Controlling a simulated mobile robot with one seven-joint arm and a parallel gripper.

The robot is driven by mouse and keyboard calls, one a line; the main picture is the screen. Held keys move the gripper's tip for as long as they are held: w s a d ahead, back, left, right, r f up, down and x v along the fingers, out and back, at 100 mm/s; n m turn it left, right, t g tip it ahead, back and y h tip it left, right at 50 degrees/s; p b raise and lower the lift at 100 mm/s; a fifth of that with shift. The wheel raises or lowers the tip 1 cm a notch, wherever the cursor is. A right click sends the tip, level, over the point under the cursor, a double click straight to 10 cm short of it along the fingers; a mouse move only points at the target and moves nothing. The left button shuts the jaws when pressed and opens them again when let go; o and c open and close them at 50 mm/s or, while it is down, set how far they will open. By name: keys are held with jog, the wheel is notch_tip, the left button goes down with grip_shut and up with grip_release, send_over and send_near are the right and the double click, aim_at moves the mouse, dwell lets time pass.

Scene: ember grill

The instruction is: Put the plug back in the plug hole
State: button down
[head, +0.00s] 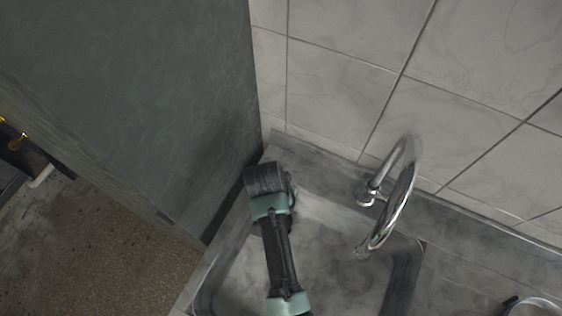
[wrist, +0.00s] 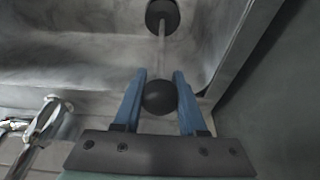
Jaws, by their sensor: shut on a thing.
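In the wrist view my gripper (wrist: 160,75) has its two blue fingers on either side of a black ball-shaped knob (wrist: 160,97) and is shut on it. A thin grey rod runs from the knob to a dark round piece (wrist: 162,15) at the top of the picture. I take the knob and rod as part of the plug. I cannot tell whether the dark round piece is the plug's far end or the plug hole. In the head view my arm reaches over the sink (head: 325,255), and my fingers and the plug are hidden.
A chrome tap (head: 402,190) arches over the sink, right of my arm; it also shows at lower left in the wrist view (wrist: 42,122). A grey-green panel (head: 130,90) stands close on the left. A tiled wall (head: 345,75) rises behind.

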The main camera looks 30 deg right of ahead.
jog(key=shift+f, duration=1.35)
jog(key=shift+f, duration=0.2)
jog(key=shift+c, duration=2.3)
grip_release()
jog(key=shift+r, duration=0.2)
jog(key=v, duration=1.2)
jog(key=shift+w+d, duration=0.1)
